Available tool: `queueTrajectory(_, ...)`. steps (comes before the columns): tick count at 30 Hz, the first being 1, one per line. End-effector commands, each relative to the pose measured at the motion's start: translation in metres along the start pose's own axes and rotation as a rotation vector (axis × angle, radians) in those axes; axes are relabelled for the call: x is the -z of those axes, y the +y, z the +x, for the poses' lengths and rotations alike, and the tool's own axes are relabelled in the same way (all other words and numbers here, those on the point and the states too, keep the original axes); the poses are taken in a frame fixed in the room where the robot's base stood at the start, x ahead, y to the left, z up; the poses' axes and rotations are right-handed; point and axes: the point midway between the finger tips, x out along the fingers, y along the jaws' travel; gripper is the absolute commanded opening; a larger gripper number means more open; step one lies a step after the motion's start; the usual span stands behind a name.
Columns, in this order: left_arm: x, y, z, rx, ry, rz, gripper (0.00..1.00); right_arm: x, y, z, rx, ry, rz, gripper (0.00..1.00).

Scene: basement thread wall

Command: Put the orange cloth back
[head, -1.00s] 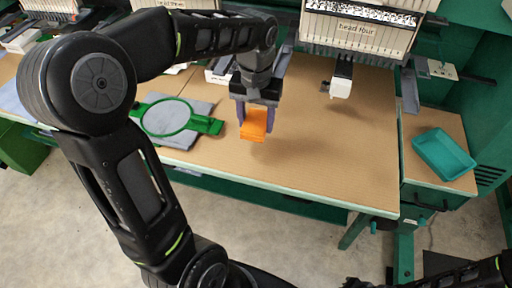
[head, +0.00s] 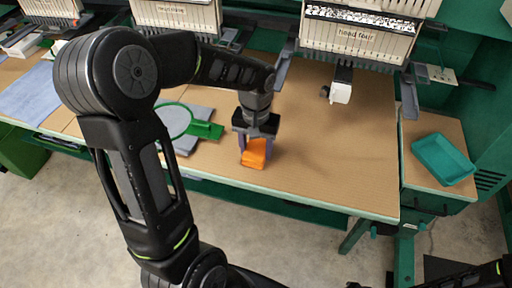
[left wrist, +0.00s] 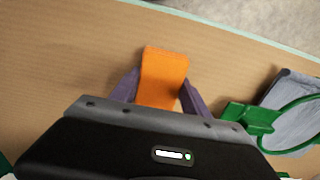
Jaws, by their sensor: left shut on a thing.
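The orange cloth (head: 255,154) is a small folded block between the purple fingers of my left gripper (head: 257,142). The gripper points down and is shut on it, over the front part of the tan table. In the left wrist view the cloth (left wrist: 163,78) sticks out past the fingertips of the left gripper (left wrist: 160,92). I cannot tell whether the cloth touches the table. My right gripper is not in view; only a dark part of that arm shows at the bottom right.
A green hoop (head: 207,130) with grey fabric lies left of the gripper. A teal tray (head: 443,159) sits on a side stand at the right. Sewing heads (head: 358,38) hang over the table's back. The tan table (head: 335,165) is clear to the right of the gripper.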

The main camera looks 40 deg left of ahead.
Motion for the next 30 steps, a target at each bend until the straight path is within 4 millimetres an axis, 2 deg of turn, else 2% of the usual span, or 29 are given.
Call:
queueTrajectory(11, 0.0002, 0.0000, 0.0050, 0.000, 0.001, 0.000, 0.16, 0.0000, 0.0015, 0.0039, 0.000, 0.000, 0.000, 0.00)
queueTrajectory(12, 0.0002, 0.0000, 0.0032, 0.000, 0.001, 0.000, 0.57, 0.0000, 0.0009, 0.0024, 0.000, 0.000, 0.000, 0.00)
queueTrajectory(19, 0.0002, 0.0000, 0.0030, 0.000, 0.001, 0.000, 0.75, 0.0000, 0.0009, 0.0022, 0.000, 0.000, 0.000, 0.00)
queueTrajectory(30, 0.0006, 0.0000, -0.0029, 0.000, 0.002, -0.001, 0.75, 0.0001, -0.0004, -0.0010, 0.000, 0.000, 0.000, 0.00)
